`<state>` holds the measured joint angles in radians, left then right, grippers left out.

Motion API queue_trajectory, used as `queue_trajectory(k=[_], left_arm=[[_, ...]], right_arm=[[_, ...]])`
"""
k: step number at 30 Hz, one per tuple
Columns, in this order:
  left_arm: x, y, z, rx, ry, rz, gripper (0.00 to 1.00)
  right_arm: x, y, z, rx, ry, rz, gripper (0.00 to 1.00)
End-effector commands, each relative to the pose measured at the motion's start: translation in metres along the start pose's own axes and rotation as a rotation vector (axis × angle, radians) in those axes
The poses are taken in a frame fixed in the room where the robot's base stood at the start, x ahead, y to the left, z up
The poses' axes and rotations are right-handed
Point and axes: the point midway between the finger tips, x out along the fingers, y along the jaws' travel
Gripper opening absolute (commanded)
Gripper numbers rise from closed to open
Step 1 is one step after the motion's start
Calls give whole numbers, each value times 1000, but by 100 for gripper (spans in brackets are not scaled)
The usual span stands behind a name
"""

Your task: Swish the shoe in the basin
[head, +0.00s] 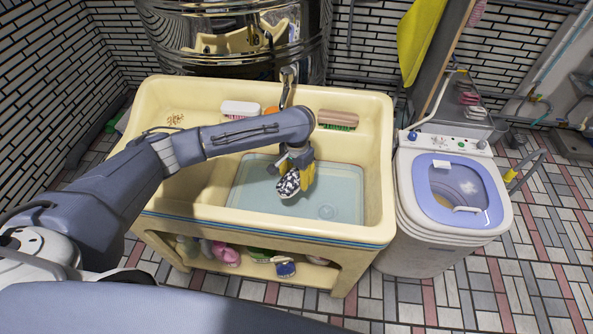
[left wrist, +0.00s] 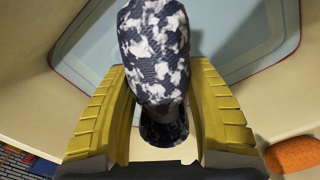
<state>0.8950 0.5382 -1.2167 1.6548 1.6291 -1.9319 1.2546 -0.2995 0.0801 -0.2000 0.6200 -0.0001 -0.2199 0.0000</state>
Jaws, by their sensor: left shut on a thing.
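A black-and-white patterned shoe (head: 288,184) is in the yellow fingers of my left gripper (head: 298,172). The gripper is shut on it and holds it over the blue-floored bottom of the cream basin (head: 173,220). In the left wrist view the shoe (left wrist: 155,50) sits between the two ridged yellow fingers of the gripper (left wrist: 155,100), its patterned part pointing away from the wrist. I cannot tell whether the shoe touches the basin floor. My right gripper is not in view.
A faucet (head: 288,85) stands at the basin's back edge. Brushes (head: 338,119) and a white-topped brush (head: 240,108) lie on the back ledge. Several shoes (head: 226,253) sit on the shelf below. A washing machine (head: 455,190) stands right of the basin.

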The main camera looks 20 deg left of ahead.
Motion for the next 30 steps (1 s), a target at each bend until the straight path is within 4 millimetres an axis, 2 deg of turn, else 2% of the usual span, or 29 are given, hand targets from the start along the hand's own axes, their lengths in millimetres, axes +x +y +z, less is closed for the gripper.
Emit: queue_trajectory(k=[30], left_arm=[[103, 0, 0, -1, -2, -1, 7]], right_arm=[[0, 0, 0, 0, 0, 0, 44]])
